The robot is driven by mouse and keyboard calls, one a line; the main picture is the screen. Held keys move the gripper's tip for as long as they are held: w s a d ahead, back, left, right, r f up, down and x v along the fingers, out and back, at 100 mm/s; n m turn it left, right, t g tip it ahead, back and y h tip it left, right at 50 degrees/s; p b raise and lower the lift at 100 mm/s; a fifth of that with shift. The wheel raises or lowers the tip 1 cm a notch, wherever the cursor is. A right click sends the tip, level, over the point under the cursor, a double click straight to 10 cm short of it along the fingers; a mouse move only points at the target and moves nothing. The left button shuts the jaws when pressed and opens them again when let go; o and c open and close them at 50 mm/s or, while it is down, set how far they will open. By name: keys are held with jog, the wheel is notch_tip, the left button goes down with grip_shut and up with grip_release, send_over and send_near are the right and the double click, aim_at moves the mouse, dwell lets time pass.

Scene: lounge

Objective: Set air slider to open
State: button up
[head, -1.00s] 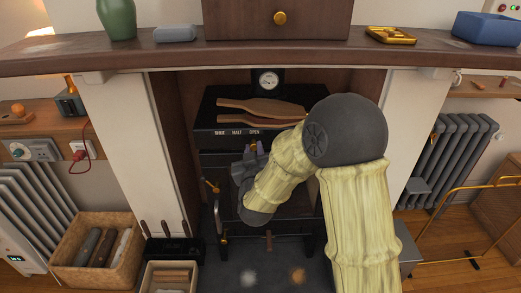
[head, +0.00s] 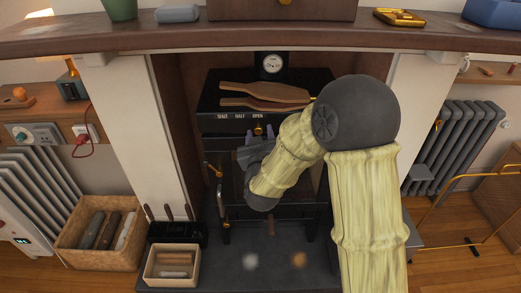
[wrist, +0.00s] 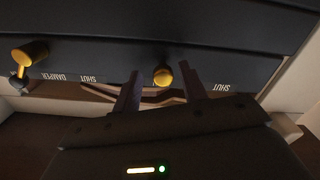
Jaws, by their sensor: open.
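The air slider's gold knob (head: 258,130) is on the dark stove's front (head: 290,127), just under the word OPEN in a row reading SHUT, HALF, OPEN. My gripper (head: 256,138) is at this knob, partly hidden by my arm. In the wrist view, which sees the lettering upside down, the gold knob (wrist: 162,76) lies between the two spread fingers of my gripper (wrist: 160,70). Gaps show on both sides of it. The word SHUT shows to the right; my fingers hide the marks nearest the knob.
A second gold knob (wrist: 30,52) by the word DAMPER is at the left of the wrist view. A basket (head: 75,255) stands lower left.

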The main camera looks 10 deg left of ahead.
jog(key=s+d+b, duration=0.2)
jog(key=s+b, duration=1)
jog(key=s, duration=0.5)
jog(key=shift+b, duration=0.35)
jog(key=shift+d, duration=0.1)
